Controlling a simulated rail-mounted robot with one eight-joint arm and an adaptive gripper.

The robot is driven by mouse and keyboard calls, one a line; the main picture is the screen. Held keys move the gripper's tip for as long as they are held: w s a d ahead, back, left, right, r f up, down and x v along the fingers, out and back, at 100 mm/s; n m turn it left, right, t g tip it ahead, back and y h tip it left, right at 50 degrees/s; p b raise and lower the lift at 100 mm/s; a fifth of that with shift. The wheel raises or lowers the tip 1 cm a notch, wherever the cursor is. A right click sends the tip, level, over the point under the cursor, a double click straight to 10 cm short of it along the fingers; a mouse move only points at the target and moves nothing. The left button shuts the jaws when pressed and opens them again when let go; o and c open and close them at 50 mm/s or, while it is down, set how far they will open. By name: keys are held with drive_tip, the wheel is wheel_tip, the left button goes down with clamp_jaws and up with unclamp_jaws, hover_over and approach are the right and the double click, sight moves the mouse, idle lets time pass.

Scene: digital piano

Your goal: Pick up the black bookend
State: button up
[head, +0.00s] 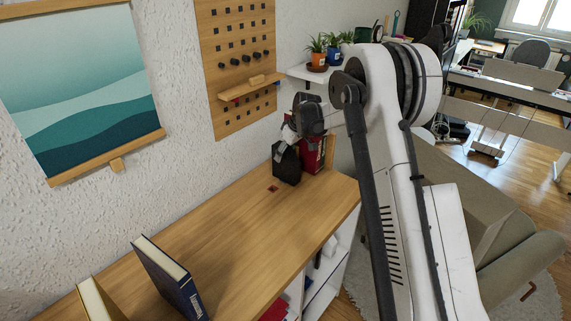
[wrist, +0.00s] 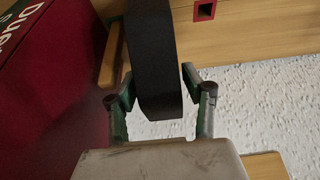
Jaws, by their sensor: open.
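The black bookend (head: 286,164) stands upright on the wooden shelf top near the wall, beside a red book. In the wrist view the bookend (wrist: 152,50) is a dark upright slab reaching down between my fingers. My gripper (head: 289,138) is at the top of the bookend in the head view. In the wrist view my gripper (wrist: 158,78) is open, with one finger on each side of the bookend. A gap shows on the right side; whether the left finger touches is hard to tell.
The red book (head: 313,154) stands close to the right of the bookend; in the wrist view the red book (wrist: 45,70) is close to the left finger. A small red square (head: 272,188) lies on the wooden top (head: 240,218). A blue book (head: 168,279) stands nearer. The middle is clear.

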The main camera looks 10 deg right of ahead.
drive_tip(key=shift+x, duration=0.9)
drive_tip(key=shift+c, duration=0.5)
clamp_jaws()
